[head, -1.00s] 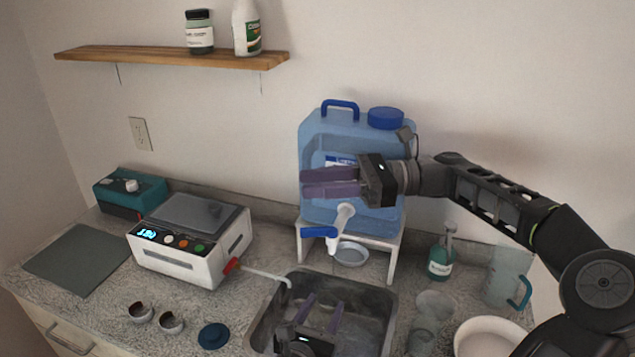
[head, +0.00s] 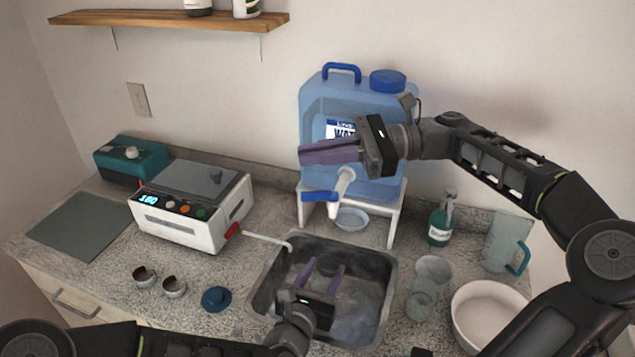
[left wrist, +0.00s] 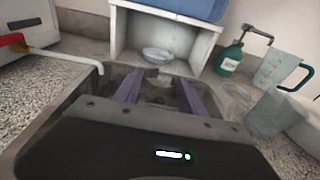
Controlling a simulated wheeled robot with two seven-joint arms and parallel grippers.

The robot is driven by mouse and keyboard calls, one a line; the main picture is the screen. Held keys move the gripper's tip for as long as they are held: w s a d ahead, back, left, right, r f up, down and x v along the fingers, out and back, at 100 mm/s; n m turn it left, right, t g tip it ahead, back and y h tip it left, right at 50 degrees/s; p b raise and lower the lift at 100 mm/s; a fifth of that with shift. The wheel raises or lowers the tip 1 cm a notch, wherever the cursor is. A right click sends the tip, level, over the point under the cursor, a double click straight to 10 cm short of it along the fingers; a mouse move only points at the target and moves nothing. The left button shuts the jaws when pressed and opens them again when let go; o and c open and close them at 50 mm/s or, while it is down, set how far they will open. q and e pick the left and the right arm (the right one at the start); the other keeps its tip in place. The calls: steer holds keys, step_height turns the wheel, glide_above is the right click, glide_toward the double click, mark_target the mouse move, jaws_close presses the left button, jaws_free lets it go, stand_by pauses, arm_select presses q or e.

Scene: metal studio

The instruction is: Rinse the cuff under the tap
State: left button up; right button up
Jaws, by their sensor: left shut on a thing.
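My left gripper (head: 322,270) is low inside the grey sink (head: 383,300), its purple fingers spread around a small dark round piece, which looks like the cuff (head: 328,264). Between the fingers in the left wrist view the cuff (left wrist: 163,77) is only partly clear. The white tap (head: 341,190) with its blue lever (head: 320,196) sticks out of the blue water tank (head: 312,120), above and behind my left gripper. I cannot make out a stream of water.
Two small metal cups (head: 144,277) and a blue lid (head: 216,299) lie left of the sink. A white heated bath (head: 175,230) has a spout pipe reaching the sink edge. Glasses (head: 432,272), a soap bottle (head: 441,222), a jug (head: 503,245) and a white bowl (head: 490,312) stand at right.

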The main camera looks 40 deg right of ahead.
steer(key=s+a+n, duration=0.1)
steer(key=n, duration=0.2)
steer(key=s+a+n+g+h, duration=0.1)
steer(key=n, duration=0.2)
steer(key=s+a+f+n+g+h, duration=0.1)
steer(key=s+n, duration=0.1)
steer(key=n, duration=0.1)
steer(key=shift+a, duration=0.1)
jaws_close()
steer(key=s+d+n+h, duration=0.1)
steer(key=s+n+h, duration=0.2)
steer(key=n+h, duration=0.3)
steer(key=s+d+n+t+h, duration=0.1)
steer(key=s+n+h, duration=0.2)
steer(key=n, duration=1.4)
steer(key=h, duration=0.3)
steer(key=shift+s+r, duration=0.35)
steer(key=shift+s, duration=0.05)
